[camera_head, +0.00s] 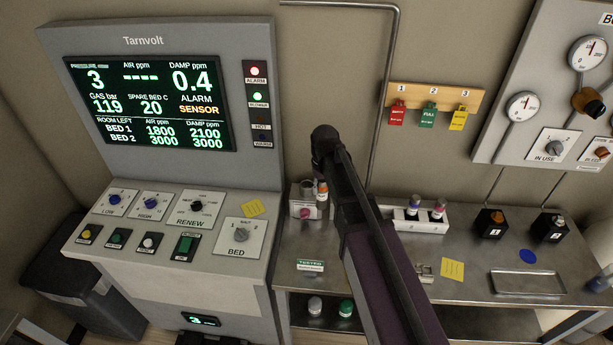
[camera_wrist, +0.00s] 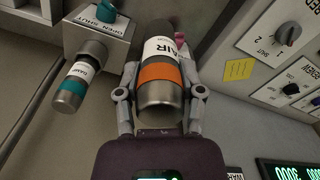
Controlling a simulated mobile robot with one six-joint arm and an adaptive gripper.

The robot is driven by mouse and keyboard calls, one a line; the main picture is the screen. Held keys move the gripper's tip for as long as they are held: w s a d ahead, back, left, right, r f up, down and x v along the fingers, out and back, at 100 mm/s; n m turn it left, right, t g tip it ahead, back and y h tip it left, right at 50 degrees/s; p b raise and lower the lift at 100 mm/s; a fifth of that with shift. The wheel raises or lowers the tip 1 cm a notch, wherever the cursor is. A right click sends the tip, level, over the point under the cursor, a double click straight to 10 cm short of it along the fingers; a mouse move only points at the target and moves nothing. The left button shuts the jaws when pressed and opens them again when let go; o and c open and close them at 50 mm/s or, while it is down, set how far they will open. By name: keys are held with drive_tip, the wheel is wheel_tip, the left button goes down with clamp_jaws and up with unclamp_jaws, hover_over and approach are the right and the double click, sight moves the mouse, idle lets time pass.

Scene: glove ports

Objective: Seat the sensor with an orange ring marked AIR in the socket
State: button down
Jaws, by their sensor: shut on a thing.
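The sensor with an orange ring (camera_wrist: 160,73) is a grey metal cylinder with a white label reading AIR in the wrist view. My gripper (camera_wrist: 158,84) is shut on it, one finger on each side. In the head view a small white and orange cylinder (camera_head: 322,196), apparently this sensor, shows beside a small metal box with a pink knob (camera_head: 304,212). A dark round opening (camera_head: 306,186) on that box looks like a socket. My arm covers the gripper there; I cannot tell whether the sensor touches the box.
A metal box with a teal knob (camera_wrist: 112,12) and a teal-ringed sensor (camera_wrist: 75,82) are close on the left in the wrist view. The console (camera_head: 160,215) stands left; its screen (camera_head: 150,103) reads ALARM SENSOR, with AIR dashed. A white rack (camera_head: 420,224) stands right.

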drive_tip(key=w+a+f, duration=0.1)
drive_tip(key=w+a, duration=0.4)
drive_tip(key=w, duration=0.5)
drive_tip(key=shift+b, duration=0.45)
drive_tip(key=shift+w, duration=0.15)
drive_tip(key=shift+w+a+f+b, duration=0.1)
drive_tip(key=shift+w+f+b, duration=0.1)
drive_tip(key=shift+f+b, duration=0.4)
drive_tip(key=shift+w+a+f+b, duration=0.1)
drive_tip(key=shift+w+f+b, duration=0.05)
drive_tip(key=shift+f+b, duration=0.5)
drive_tip(key=shift+w+a+f+b, duration=0.1)
drive_tip(key=shift+w+f+b, duration=0.1)
drive_tip(key=shift+f+b, duration=0.4)
drive_tip(key=shift+f, duration=0.15)
drive_tip(key=shift+c, duration=1.1)
unclamp_jaws()
drive_tip(key=shift+r, duration=0.2)
